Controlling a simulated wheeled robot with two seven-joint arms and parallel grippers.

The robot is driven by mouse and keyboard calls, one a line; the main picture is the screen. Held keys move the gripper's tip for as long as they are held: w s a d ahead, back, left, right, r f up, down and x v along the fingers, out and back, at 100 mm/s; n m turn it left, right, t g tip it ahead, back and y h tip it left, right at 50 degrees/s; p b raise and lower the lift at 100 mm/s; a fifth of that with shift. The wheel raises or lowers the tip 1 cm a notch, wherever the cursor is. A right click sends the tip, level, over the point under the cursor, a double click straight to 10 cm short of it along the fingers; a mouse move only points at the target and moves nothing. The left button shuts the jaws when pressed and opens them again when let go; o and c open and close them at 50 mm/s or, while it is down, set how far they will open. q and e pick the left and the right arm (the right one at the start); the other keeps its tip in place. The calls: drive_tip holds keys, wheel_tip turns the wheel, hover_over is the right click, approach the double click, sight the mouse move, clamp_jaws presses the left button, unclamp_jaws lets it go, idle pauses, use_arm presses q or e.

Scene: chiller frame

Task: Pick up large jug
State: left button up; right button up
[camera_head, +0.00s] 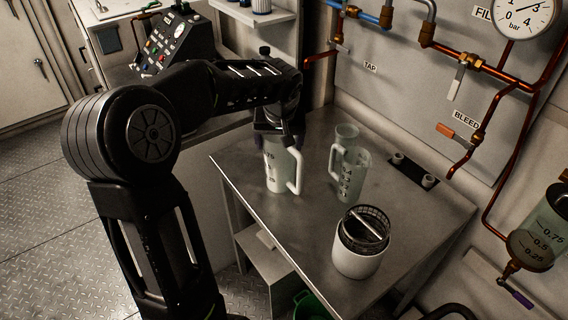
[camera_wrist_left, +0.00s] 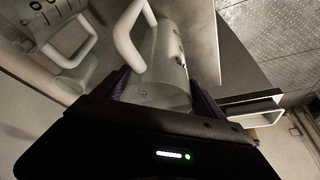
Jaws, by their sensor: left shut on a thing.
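The large jug (camera_head: 276,172) is pale and translucent with dark markings and a white handle on its right. It is upright at the left part of the metal table (camera_head: 310,245). My left gripper (camera_head: 277,140) is above it and shut on its upper part. In the left wrist view the jug (camera_wrist_left: 167,68) is between the two purple fingers (camera_wrist_left: 160,98). I cannot tell whether its base touches the table. My right gripper is not in view.
A white canister with a black basket (camera_head: 358,262) stands at the front. Copper pipes and valves line the wall. The table's front left is clear.

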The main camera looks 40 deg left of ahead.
use_arm(q)
drive_tip(key=c, duration=0.7)
wheel_tip(320, 180, up, 10)
drive_tip(key=shift+b, duration=0.35)
idle(0.6)
